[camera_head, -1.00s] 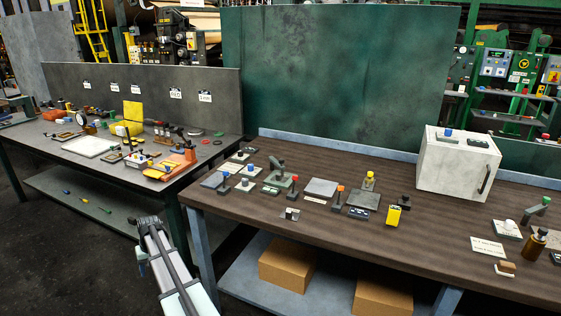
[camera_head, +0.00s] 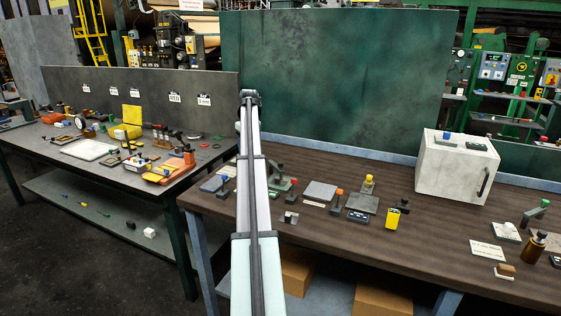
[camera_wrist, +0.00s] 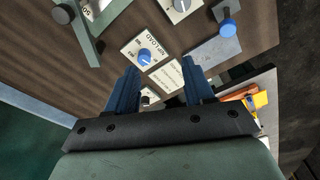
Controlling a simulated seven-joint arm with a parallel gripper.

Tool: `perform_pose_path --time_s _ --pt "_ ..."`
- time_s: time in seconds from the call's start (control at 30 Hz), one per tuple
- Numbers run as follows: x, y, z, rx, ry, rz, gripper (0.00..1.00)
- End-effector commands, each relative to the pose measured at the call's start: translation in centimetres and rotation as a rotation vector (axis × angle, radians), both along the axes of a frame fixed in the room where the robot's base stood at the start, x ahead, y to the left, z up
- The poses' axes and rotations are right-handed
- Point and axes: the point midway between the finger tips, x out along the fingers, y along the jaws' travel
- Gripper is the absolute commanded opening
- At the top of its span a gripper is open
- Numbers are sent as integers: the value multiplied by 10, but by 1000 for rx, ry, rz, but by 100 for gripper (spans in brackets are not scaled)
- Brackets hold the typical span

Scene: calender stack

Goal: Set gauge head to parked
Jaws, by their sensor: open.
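I cannot tell which device is the gauge head; no readable label names it. My gripper (camera_wrist: 160,68) is open and empty in the wrist view, its two blue fingers above the brown bench. Just beyond the fingertips is a white plate marked NIP LOAD with a blue knob (camera_wrist: 145,54). A white text card (camera_wrist: 168,78) lies between the fingers' lines of sight, its print too small to read. A taller blue knob (camera_wrist: 228,27) stands by a grey plate (camera_wrist: 212,52) at the right. In the head view my arm hides part of the bench's left end.
A green lever bracket (camera_wrist: 88,35) is at the wrist view's upper left. On the brown bench (camera_head: 400,240) stand a grey slab (camera_head: 320,191), a yellow block (camera_head: 392,218) and a white cabinet (camera_head: 455,167). A green panel (camera_head: 340,80) rises behind. A cluttered table (camera_head: 60,165) is at left.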

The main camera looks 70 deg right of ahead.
Motion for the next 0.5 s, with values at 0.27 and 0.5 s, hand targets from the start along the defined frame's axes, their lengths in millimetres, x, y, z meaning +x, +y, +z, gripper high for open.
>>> perform_pose_path --time_s 0.27,0.5 --pt "-96 -76 49 34 97 61 52" --pt "-114 -83 50 43 114 74 52"
